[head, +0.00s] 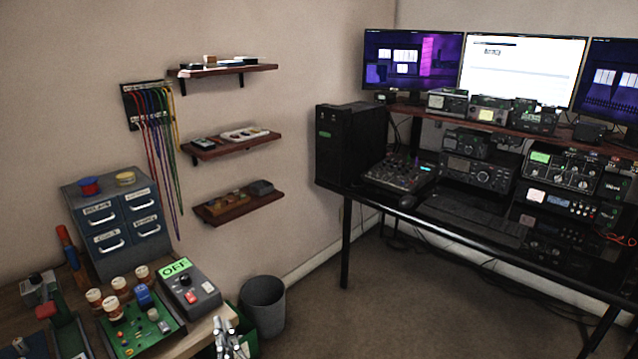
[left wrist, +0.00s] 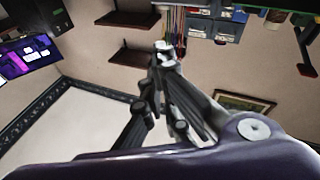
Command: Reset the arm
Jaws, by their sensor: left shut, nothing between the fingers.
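My left gripper (head: 226,330) shows at the bottom edge of the head view, just right of the workbench and in front of the grey bin. Only its grey fingers are in the frame. In the left wrist view its fingertips (left wrist: 164,52) meet, so it is shut and holds nothing. It touches nothing that I can see. My right gripper is in neither view.
The workbench (head: 196,333) carries a green circuit board (head: 142,331), a box with a green OFF display (head: 188,288) and a drawer cabinet (head: 118,222). A grey bin (head: 264,308) stands beside it. A black desk (head: 470,247) holds radios. The floor between is clear.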

